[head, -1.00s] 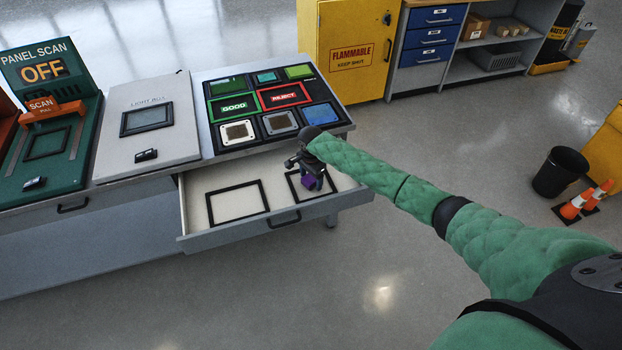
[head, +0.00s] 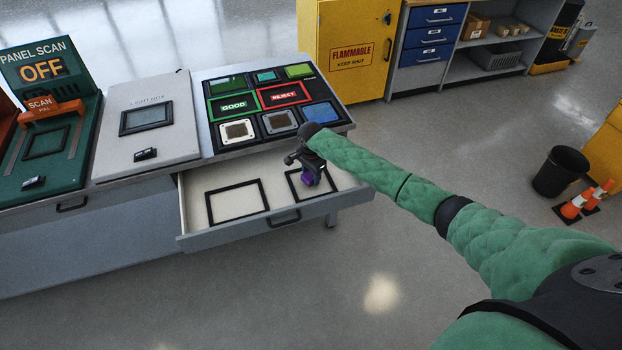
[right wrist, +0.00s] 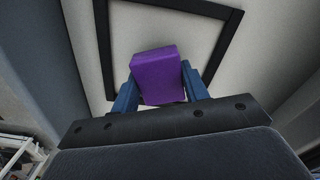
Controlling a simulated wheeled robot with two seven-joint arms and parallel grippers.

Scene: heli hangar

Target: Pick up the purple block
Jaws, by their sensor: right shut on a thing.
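The purple block (head: 307,178) is at the right end of the open drawer (head: 232,226), at the right black square frame (head: 329,188). My right gripper (head: 308,170) reaches down over the drawer and is shut on the block. In the right wrist view the purple block (right wrist: 158,75) sits between the two blue fingers of the right gripper (right wrist: 160,90), with the black frame (right wrist: 104,50) and pale drawer floor behind it. I cannot tell whether the block is clear of the drawer floor. My left gripper is not in view.
A second black frame (head: 238,202) lies empty in the drawer's left part. Above the drawer, the bench top holds a dark panel with GOOD (head: 234,105) and REJECT (head: 284,96) areas. A light box (head: 147,150) and a green panel scan unit (head: 62,130) stand left.

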